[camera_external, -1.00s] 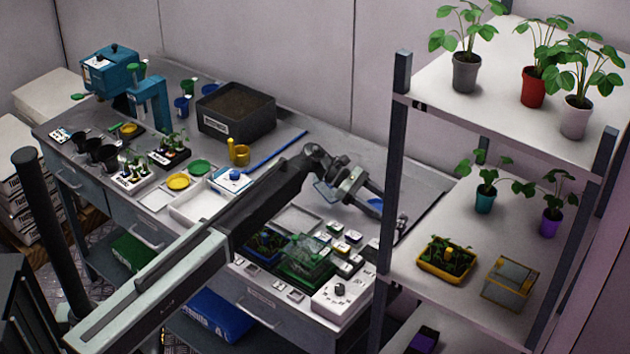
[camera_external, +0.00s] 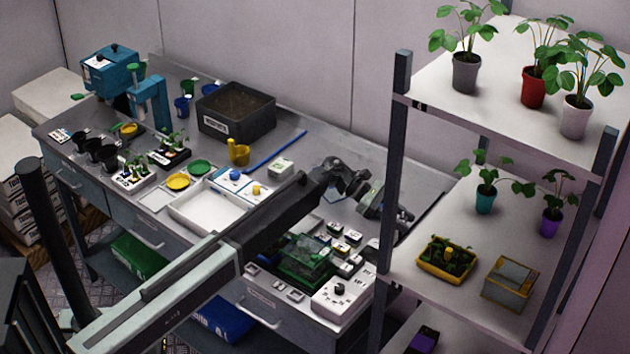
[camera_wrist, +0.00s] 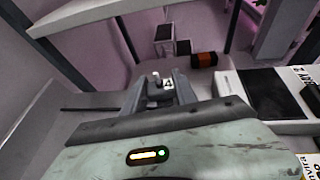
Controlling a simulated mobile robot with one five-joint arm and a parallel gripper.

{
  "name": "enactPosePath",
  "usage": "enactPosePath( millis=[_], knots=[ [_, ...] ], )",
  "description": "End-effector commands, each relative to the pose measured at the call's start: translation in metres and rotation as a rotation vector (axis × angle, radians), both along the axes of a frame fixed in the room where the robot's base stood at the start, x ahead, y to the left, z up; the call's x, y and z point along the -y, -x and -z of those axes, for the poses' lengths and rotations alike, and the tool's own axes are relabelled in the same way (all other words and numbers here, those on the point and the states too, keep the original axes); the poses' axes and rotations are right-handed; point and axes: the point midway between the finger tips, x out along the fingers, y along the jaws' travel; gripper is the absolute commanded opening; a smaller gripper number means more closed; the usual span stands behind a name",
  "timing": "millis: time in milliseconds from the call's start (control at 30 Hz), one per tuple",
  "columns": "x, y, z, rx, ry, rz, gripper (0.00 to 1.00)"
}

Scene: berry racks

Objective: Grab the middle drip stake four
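In the wrist view, a small piece with a white tag marked 4 (camera_wrist: 168,84) shows between the two fingers of my gripper (camera_wrist: 162,84). It appears to be drip stake four; its lower part is hidden by my gripper. The fingers stand apart on either side of it, and I cannot see them pressing on it. In the external view, my gripper (camera_external: 378,203) reaches low over the right end of the bench, beside the rack post. The stake cannot be made out there.
The dark rack post (camera_external: 391,180) stands close to my gripper. A white control box (camera_external: 343,300) and several small tagged pieces (camera_external: 350,240) lie on the bench (camera_external: 300,150).

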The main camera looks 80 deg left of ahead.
Motion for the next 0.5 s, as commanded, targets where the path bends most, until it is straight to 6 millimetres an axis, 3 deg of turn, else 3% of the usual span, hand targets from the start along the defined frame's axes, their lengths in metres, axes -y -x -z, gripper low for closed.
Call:
enactPosePath(
  millis=[267, 500],
  knots=[
    [0.0, 0.0, -0.002, 0.0, 0.0, 0.0, 0.0],
    [0.0, 0.0, -0.031, 0.0, 0.0, 0.0, 0.0]
  ],
)
